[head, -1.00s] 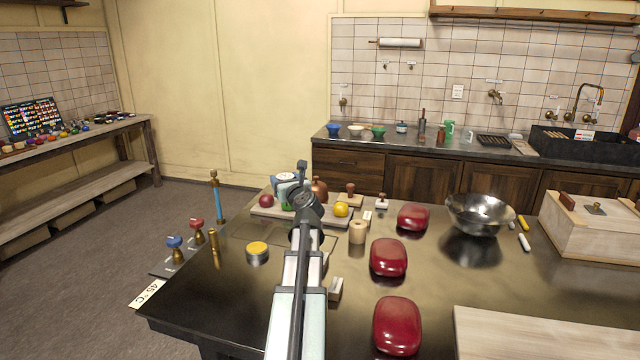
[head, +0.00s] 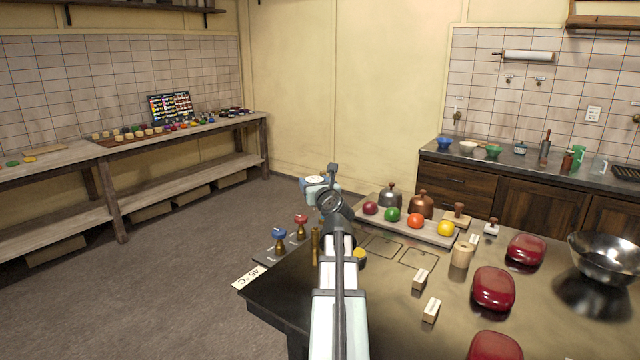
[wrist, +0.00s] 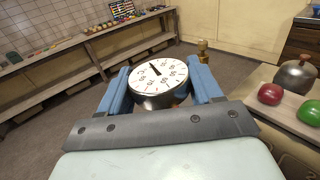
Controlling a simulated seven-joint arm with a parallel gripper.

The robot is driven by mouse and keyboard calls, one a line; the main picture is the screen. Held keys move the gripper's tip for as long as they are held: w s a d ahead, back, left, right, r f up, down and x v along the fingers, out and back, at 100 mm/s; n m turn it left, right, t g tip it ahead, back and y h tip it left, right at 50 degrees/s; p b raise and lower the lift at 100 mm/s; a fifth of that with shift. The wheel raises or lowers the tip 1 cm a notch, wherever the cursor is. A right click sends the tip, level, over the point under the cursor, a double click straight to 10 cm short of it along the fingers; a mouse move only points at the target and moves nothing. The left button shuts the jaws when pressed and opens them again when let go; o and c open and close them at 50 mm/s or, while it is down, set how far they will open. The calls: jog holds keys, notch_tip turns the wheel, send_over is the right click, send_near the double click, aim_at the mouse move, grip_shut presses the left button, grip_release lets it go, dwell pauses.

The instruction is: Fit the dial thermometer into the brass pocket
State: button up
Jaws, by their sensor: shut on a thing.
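The dial thermometer (wrist: 158,80) has a round white face with black figures and a metal rim. My gripper (wrist: 160,86) is shut on it, with a blue finger on each side of the dial. In the head view my gripper (head: 322,186) holds the dial (head: 316,178) face up, above the table's far left corner. The thermometer's stem is hidden. A slim upright brass piece (head: 315,245), which looks like the brass pocket, stands at the table's left edge, below my gripper in the picture. My arm partly hides its surroundings, and its opening cannot be made out.
Red and blue valve knobs (head: 300,221) stand left of the brass piece, near a "45 °C" card (head: 249,278). A brass-topped post (wrist: 202,48) shows beyond the dial in the wrist view.

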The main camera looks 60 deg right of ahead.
dwell(0.4)
jog(key=shift+f, duration=2.85)
jog(key=shift+f, duration=3.85)
jog(key=o, duration=1.1)
jog(key=shift+o, duration=0.2)
jog(key=shift+s, duration=0.1)
jog(key=shift+v, duration=3.7)
